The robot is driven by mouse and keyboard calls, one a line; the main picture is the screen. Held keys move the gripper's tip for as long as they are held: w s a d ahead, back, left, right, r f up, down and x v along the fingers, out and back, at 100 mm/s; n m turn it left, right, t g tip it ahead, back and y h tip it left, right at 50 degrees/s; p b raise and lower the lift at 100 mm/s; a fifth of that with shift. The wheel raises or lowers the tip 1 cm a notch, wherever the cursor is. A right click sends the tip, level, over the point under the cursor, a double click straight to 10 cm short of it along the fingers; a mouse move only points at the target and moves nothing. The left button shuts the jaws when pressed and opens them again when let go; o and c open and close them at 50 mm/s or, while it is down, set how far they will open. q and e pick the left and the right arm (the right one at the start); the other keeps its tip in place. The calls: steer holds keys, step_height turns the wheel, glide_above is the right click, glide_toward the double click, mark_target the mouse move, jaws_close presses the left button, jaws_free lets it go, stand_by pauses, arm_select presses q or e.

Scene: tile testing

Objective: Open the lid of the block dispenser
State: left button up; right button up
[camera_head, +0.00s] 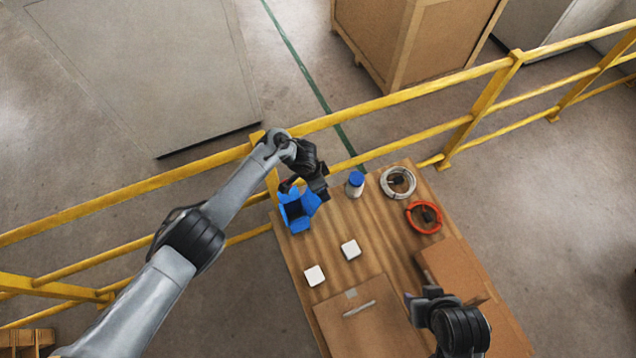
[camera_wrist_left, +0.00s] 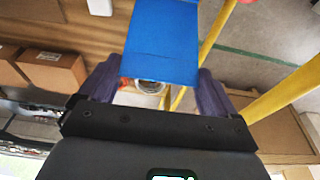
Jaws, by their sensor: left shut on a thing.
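The blue block dispenser (camera_head: 299,222) stands at the table's far left corner, with a dark opening showing in its top. Its blue lid (camera_head: 311,203) is tilted up on the side toward my left gripper (camera_head: 308,191). In the left wrist view the blue lid (camera_wrist_left: 163,40) is a flat panel between the two dark fingers of my left gripper (camera_wrist_left: 158,78), which is shut on it. My right gripper (camera_head: 423,297) is over the near right part of the table, away from the dispenser. Its finger gap is not clear.
On the wooden table (camera_head: 312,253) are two white blocks (camera_head: 350,250) (camera_head: 314,275), a blue-capped bottle (camera_head: 355,184), a white coil (camera_head: 398,182), a red coil (camera_head: 424,217) and cardboard boxes (camera_head: 452,270). A yellow railing (camera_head: 390,98) runs behind the table.

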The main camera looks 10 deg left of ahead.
arm_select(q)
steer(key=o, duration=1)
steer(key=shift+w+d+r, duration=0.1)
steer(key=shift+d+r, duration=0.1)
steer(key=shift+d, duration=0.05)
steer(key=shift+o, duration=1)
steer(key=shift+d, duration=0.1)
steer(key=p+v, duration=0.2)
steer(key=v, duration=0.8)
steer(key=shift+r, duration=0.4)
